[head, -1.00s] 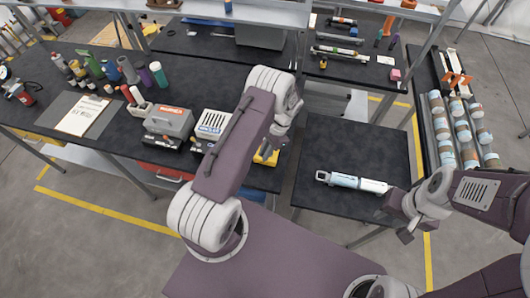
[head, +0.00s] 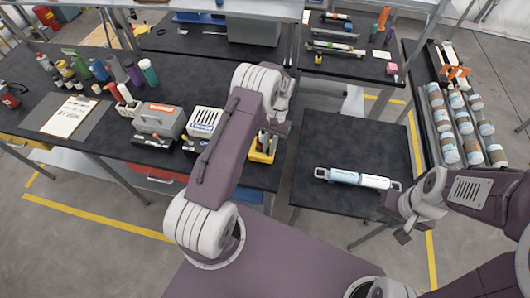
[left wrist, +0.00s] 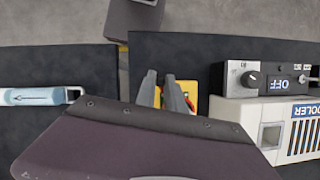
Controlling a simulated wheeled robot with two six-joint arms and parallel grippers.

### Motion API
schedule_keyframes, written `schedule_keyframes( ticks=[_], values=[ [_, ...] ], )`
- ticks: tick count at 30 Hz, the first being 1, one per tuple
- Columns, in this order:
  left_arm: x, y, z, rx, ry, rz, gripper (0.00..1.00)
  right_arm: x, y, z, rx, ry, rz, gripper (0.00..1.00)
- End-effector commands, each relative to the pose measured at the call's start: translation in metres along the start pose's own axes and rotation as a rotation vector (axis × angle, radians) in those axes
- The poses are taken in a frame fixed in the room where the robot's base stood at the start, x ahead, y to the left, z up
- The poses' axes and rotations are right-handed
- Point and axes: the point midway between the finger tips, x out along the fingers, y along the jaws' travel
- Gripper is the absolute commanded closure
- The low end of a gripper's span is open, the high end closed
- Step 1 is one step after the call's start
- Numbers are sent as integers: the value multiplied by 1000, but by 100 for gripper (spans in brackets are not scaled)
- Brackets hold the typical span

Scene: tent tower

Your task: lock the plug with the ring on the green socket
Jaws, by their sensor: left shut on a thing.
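I cannot make out the plug, the ring or the green socket in either view. My left gripper (left wrist: 165,93) is at a small yellow bin (left wrist: 187,88) on the long dark bench. Its two dark fingers point into the bin and are close together on something too small to tell. In the head view my left arm partly covers the yellow bin (head: 263,149). My right gripper (head: 402,236) hangs beside the right side table, below a white and pale-blue tube (head: 358,180) with end handles. It holds nothing I can see, and its finger gap is unclear.
A white cooler box (head: 206,121) and a grey box (head: 160,118) stand left of the yellow bin. The side table (head: 335,140) is mostly bare. A rack of jars (head: 465,125) stands at the right.

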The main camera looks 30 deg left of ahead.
Motion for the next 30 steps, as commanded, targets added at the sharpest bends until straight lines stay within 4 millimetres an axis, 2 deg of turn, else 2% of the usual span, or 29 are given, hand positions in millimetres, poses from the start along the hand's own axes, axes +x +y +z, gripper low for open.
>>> schedule_keyframes(
  ticks=[1, 12, 30],
  values=[
    [3, 2, -4, -41, 2, 18, 100, 8, 0, 1, 0, 0, 0, 64],
    [-5, 11, -19, -366, 0, 153, 100, 25, 0, 3, 0, 0, 0, 64],
    [-18, 13, -44, -815, 1, 338, 100, 35, 1, 4, 0, 0, 0, 64]
  ],
)
